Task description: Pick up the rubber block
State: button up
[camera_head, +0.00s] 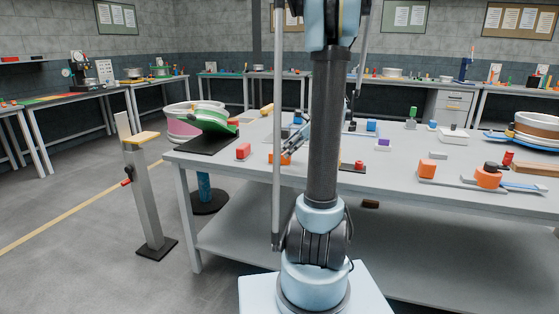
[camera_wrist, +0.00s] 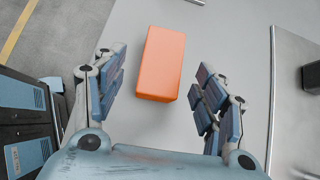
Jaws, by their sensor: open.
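An orange block (camera_wrist: 161,64), which I take as the rubber block, lies on a light grey surface in the wrist view. It is a plain oblong with its long side running up the picture, slightly tilted. My gripper (camera_wrist: 158,84) is open, with one finger on each side of the block. Clear gaps show on both sides, and neither finger touches it. In the head view my arm hides much of the gripper area; an orange block (camera_head: 280,158) shows beside it on the table, probably the same one.
The grey worktable (camera_head: 220,167) carries a red block (camera_head: 243,151) to the left, a green part on a black plate (camera_head: 208,142), and a purple-and-white block (camera_head: 383,145) to the right. Orange parts (camera_head: 427,169) lie further right. A post stand (camera_head: 148,195) stands left of the table.

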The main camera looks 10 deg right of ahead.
aim_at(280, 157)
jog(key=shift+w+x, duration=0.2)
jog(key=shift+x, duration=2.4)
jog(key=shift+r, duration=0.1)
jog(key=c, duration=1.2)
